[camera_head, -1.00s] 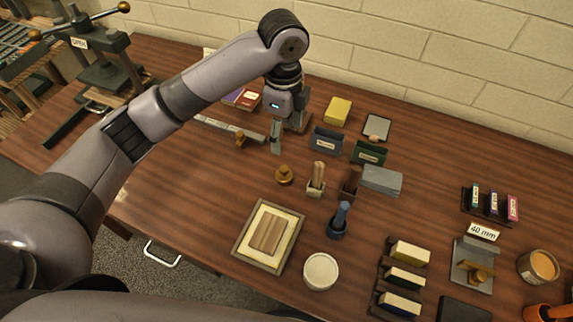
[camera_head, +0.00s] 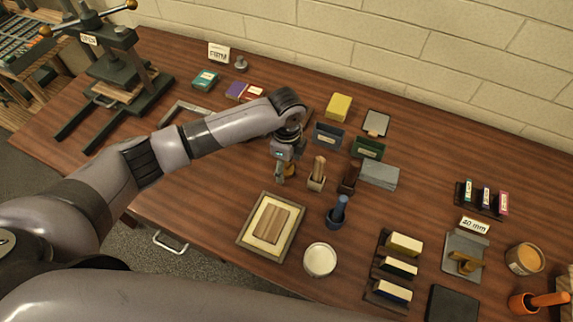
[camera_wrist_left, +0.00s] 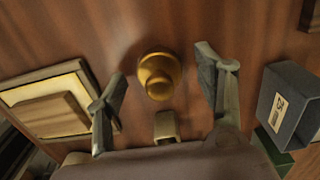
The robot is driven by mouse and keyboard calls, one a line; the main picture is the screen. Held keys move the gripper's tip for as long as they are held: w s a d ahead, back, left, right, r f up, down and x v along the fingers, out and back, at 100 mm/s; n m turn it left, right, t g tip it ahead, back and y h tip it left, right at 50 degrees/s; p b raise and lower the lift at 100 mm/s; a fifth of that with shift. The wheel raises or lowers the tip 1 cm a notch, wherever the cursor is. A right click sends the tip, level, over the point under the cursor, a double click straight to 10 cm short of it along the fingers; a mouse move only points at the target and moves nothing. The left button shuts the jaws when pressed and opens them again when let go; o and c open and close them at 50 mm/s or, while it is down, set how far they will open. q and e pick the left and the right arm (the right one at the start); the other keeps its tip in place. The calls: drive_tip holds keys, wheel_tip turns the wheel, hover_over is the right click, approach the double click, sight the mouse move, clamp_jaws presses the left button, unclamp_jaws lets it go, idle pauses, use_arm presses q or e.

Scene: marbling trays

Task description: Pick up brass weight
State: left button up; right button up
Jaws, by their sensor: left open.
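The brass weight (camera_wrist_left: 159,76) is a round, stepped brass piece standing on the wooden table. In the left wrist view it sits between the two spread fingers of my left gripper, with bare table visible on both sides of it. In the head view my left gripper (camera_head: 280,174) points down over the weight (camera_head: 291,169), which is mostly hidden behind the fingers. The gripper is open and holds nothing. My right gripper is in neither view.
A framed tray (camera_head: 241,240) lies close in front. A small pale holder (camera_head: 315,185) with wooden sticks stands just right of the gripper. A blue labelled holder (camera_head: 327,136) stands behind.

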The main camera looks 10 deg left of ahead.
use_arm(q)
drive_tip(key=shift+f, duration=0.35)
drive_tip(key=shift+c, duration=0.4)
drive_tip(key=shift+r, duration=0.1)
clamp_jaws()
